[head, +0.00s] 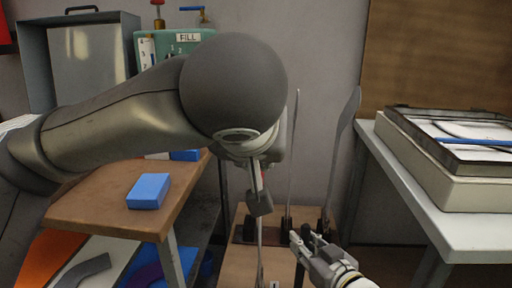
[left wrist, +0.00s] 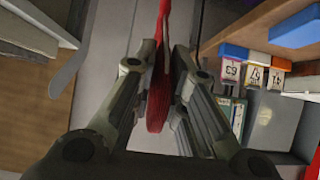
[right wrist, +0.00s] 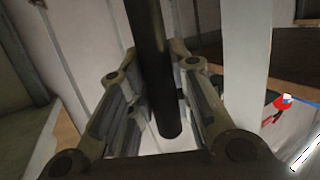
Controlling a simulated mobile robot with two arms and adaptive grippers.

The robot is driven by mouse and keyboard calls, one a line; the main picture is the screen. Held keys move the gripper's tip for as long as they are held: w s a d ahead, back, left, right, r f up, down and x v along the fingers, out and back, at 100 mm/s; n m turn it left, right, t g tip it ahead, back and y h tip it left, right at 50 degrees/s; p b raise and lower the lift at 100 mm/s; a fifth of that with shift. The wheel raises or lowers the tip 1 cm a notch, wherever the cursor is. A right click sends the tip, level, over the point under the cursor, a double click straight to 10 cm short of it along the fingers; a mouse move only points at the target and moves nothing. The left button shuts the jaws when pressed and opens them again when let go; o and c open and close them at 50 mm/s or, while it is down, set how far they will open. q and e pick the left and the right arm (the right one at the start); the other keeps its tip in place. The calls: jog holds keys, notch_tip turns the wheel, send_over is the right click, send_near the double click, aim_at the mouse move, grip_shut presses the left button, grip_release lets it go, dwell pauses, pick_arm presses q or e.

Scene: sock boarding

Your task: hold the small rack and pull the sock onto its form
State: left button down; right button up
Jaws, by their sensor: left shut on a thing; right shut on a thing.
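The small rack stands low in the middle of the head view, with dark posts (head: 289,226) and tall thin grey forms (head: 343,135) rising from it. My right gripper (head: 303,243) is shut on a dark upright post (right wrist: 150,60), which runs between its fingers in the right wrist view. The red sock (left wrist: 158,105) is between the fingers of my left gripper (left wrist: 158,68), which is shut on it. My left arm hides the sock in the head view. I cannot tell how far the sock is on a form. Another grey form (left wrist: 68,72) shows in the left wrist view.
A brown table (head: 105,210) with a blue block (head: 149,191) stands at left. A green unit marked FILL (head: 188,40) is behind it. A white table (head: 470,225) with a framed flat case (head: 465,135) stands at right. Grey wall is behind the rack.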

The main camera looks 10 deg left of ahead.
pick_arm(q)
jog(key=shift+f, duration=0.35)
jog(key=c, duration=1.4)
grip_release()
jog(key=shift+r, duration=0.1)
jog(key=v, duration=1.2)
pick_arm(e)
jog(key=o, duration=0.8)
jog(key=shift+o, duration=0.2)
jog(key=shift+s+d, duration=0.1)
